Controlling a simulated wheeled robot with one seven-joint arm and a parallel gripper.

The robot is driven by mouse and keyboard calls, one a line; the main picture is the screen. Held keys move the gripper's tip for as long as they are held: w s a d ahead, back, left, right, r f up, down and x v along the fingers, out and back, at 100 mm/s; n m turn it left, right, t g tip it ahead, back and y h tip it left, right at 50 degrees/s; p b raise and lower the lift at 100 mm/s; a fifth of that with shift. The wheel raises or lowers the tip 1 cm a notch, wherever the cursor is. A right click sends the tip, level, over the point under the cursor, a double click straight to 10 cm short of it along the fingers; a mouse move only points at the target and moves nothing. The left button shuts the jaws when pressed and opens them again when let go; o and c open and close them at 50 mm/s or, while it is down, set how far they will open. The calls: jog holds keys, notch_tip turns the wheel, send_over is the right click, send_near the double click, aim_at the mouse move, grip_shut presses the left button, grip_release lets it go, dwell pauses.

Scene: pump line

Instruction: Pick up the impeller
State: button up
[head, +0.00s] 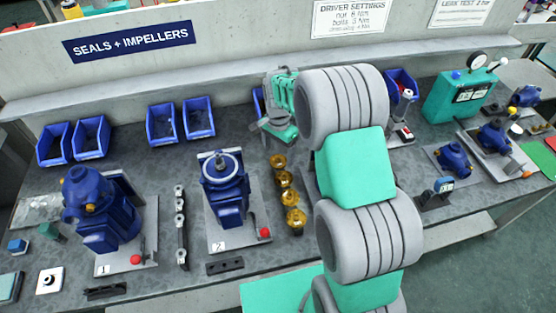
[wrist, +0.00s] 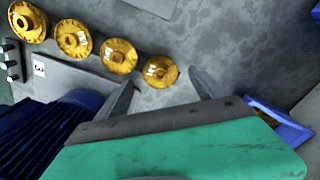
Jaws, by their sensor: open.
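Several gold impellers lie in a row on the grey bench. In the head view the row runs from the far impeller (head: 278,161) to the near impeller (head: 296,221). In the wrist view the closest impeller (wrist: 160,72) lies just beyond the gap between my fingertips, with the others (wrist: 118,56) to its left. My gripper (wrist: 164,88) is open and empty, its two grey fingers apart. In the head view my gripper (head: 272,136) is just behind the far end of the row. Whether the fingers are level with the impeller is unclear.
Pump unit 2 (head: 224,190) stands left of the row. In the wrist view a plate marked 3 (wrist: 75,82) and a blue ribbed motor (wrist: 40,135) are close on the left. Blue bins (head: 199,118) line the back. My arm hides part of the bench.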

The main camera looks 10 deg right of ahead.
notch_tip(320, 180, down, 2)
jog(key=shift+f, duration=0.1)
jog(key=shift+c, duration=0.6)
jog(key=c, duration=1.3)
